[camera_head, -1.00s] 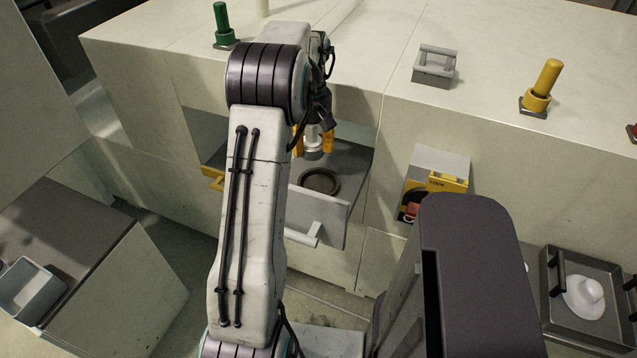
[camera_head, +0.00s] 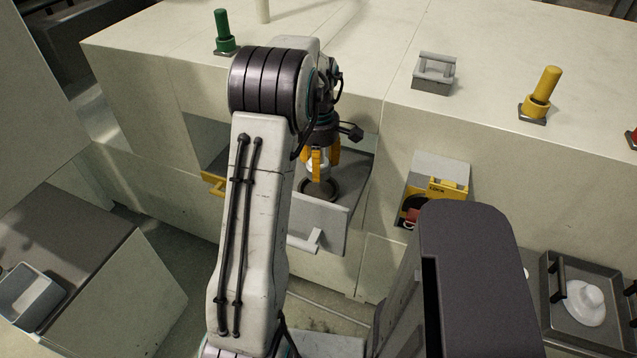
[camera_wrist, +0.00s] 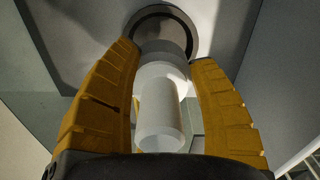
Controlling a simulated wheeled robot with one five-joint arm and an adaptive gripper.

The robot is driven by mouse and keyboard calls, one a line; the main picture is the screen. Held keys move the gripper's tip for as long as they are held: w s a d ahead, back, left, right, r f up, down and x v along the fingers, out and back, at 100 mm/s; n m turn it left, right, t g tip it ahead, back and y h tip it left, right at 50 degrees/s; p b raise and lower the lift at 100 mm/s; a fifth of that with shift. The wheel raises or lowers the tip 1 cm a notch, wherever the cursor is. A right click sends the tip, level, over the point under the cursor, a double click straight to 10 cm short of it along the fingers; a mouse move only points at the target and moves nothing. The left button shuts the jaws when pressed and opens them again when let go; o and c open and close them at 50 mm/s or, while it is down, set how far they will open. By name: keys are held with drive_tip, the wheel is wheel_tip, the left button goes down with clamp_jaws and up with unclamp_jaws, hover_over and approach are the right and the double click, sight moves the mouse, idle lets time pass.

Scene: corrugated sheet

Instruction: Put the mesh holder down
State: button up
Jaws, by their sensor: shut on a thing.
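The mesh holder looks like a pale upright cylinder (camera_wrist: 162,108) with a grey lower end, between the yellow fingers of my gripper (camera_wrist: 168,58) in the wrist view. In the head view my gripper (camera_head: 320,160) is over an open drawer (camera_head: 330,222), shut on the holder (camera_head: 318,173). A dark round ring (camera_head: 333,193) lies on the drawer floor. The holder's lower end is over or at this ring (camera_wrist: 190,22); I cannot tell whether it touches. My fingers partly hide the holder.
The drawer's walls and front handle (camera_head: 306,243) surround the space near my gripper. A yellow-fronted box (camera_head: 440,187) is right of the drawer.

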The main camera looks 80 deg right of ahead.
sight(319, 192)
drive_tip(key=shift+f, duration=2.95)
drive_tip(key=shift+f, duration=0.15)
drive_tip(key=o, duration=1.2)
wheel_tip(319, 192, up, 12)
drive_tip(key=shift+r, duration=0.15)
drive_tip(key=shift+w, duration=0.1)
